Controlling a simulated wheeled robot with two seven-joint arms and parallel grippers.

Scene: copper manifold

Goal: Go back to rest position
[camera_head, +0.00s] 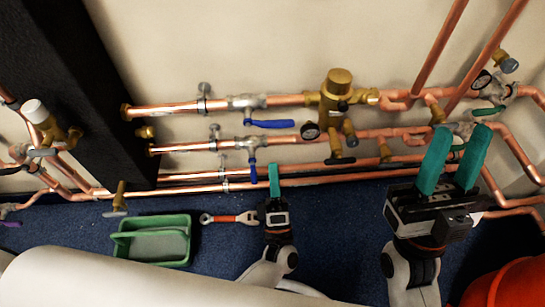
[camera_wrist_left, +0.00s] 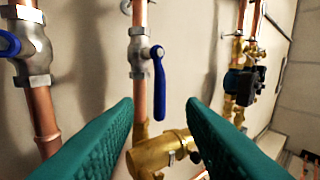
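My left gripper (camera_head: 273,168) is below the copper pipes in the head view, with its teal fingers seen nearly edge-on. In the left wrist view its fingers (camera_wrist_left: 160,105) are apart with nothing held between them. A blue valve lever (camera_wrist_left: 158,80) shows beyond the gap, apart from the fingertips. My right gripper (camera_head: 461,135) is at the right, in front of the pipes. Its two teal fingers point up and are apart, with nothing seen held between them.
Copper pipes run along the wall, with an upper blue lever (camera_head: 270,124), a lower blue lever (camera_head: 253,172) and a brass valve (camera_head: 336,95). A green bin (camera_head: 122,240) and an orange-handled wrench (camera_head: 232,218) lie on the blue floor. A red object (camera_head: 510,288) is at bottom right.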

